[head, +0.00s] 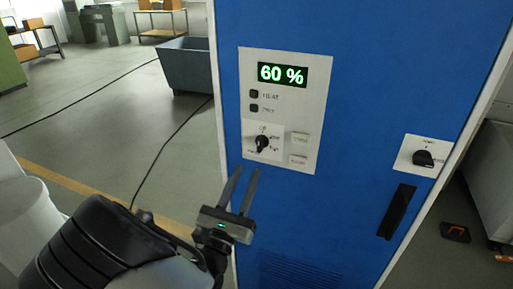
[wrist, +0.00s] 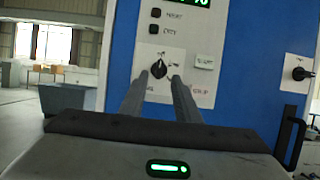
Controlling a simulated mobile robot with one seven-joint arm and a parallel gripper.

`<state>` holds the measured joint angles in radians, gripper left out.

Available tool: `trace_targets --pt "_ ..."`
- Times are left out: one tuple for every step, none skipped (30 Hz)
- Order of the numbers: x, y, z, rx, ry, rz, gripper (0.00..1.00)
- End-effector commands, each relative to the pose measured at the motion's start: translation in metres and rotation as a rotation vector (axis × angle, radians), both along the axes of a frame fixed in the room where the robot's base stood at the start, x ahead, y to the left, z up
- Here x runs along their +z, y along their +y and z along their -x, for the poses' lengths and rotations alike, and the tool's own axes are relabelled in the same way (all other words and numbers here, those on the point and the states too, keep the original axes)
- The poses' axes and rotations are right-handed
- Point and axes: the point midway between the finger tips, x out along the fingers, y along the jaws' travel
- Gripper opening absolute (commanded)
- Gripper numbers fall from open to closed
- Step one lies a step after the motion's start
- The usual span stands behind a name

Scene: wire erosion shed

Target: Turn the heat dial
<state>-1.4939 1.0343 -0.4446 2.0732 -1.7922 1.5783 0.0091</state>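The blue cabinet (head: 370,60) carries a white control panel (head: 318,110) with a display (head: 281,74) reading "60 %" in green. Low on the panel is a black dial (head: 262,142) with small labels around it, too small to read surely. The same dial (wrist: 158,68) shows in the wrist view, just beyond and between my fingertips. My gripper (head: 244,174) is open and empty, below the dial in the head view. Its fingers point up toward the panel, and I see no contact. A second black knob (head: 424,158) sits on its own plate at the right; it also shows in the wrist view (wrist: 301,74).
Two push buttons (head: 300,139) sit right of the dial, and two small dark indicators (head: 254,94) above it. A black door handle (head: 397,211) juts out at lower right. A grey bin (head: 187,68) stands at the back left, and dark cables cross the floor (head: 90,130).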

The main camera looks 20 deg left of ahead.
Motion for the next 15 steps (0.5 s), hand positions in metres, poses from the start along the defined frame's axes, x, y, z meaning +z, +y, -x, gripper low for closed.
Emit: trace_targets --pt "0.006 -0.002 -0.011 -0.004 0.0 -0.002 0.29" --pt "0.009 -0.003 -0.018 -0.004 -0.001 -0.001 0.29" --pt "0.012 -0.003 -0.025 -0.004 -0.001 -0.001 0.29" --pt "0.014 -0.004 -0.031 -0.004 0.0 -0.002 0.29" --pt "0.017 -0.004 -0.037 -0.003 0.0 -0.001 0.29" --pt "0.02 -0.005 -0.044 -0.004 -0.001 -0.001 0.29" --pt "0.022 -0.005 -0.049 -0.003 0.0 -0.001 0.29" --pt "0.023 -0.005 -0.054 -0.002 0.0 -0.001 0.29" --pt "0.026 -0.006 -0.059 -0.003 0.0 -0.001 0.29" --pt "0.027 -0.006 -0.063 -0.004 0.0 -0.001 0.29" --pt "0.028 -0.006 -0.067 -0.003 0.0 0.0 0.29" --pt "0.03 -0.006 -0.071 -0.002 0.001 -0.001 0.29" --pt "0.031 -0.006 -0.073 -0.001 0.001 0.0 0.29" --pt "0.031 -0.006 -0.075 -0.002 0.001 -0.001 0.29" --pt "0.032 -0.006 -0.078 -0.002 0.001 -0.001 0.29"
